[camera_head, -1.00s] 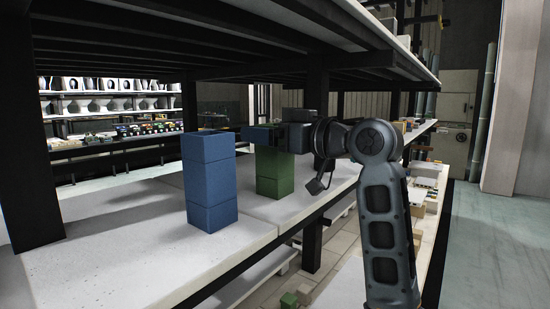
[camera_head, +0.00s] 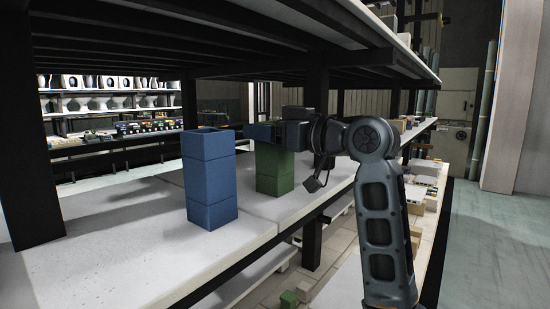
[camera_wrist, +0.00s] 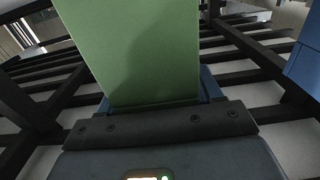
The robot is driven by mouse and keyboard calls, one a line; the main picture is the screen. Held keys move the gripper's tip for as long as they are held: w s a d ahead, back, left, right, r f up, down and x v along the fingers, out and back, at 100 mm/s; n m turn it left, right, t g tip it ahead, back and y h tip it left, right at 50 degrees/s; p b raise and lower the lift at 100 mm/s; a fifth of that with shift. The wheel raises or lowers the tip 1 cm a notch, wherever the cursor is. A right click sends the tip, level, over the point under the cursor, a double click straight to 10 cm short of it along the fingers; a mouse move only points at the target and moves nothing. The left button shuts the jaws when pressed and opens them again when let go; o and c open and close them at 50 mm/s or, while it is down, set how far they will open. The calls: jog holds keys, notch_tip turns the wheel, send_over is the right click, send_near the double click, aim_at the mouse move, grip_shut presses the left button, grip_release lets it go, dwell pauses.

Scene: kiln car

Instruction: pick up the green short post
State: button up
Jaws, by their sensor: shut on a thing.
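The green short post (camera_head: 274,178) is a block-like green post standing on the white shelf, behind and to the right of a blue post (camera_head: 210,185). My gripper (camera_head: 262,134) reaches in from the right at the green post's top and is shut on it. In the wrist view the green post (camera_wrist: 135,50) fills the middle, right in front of the gripper (camera_wrist: 160,115). The finger contact is largely hidden. I cannot tell whether the green post's base touches the shelf.
The blue post stands close to the left of my gripper and also shows at the wrist view's right edge (camera_wrist: 305,55). A dark slatted shelf (camera_head: 250,68) hangs overhead. A dark upright (camera_head: 30,150) stands at left. The front of the white shelf (camera_head: 110,255) is clear.

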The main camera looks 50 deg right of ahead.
grip_shut()
jog(key=shift+r, duration=0.1)
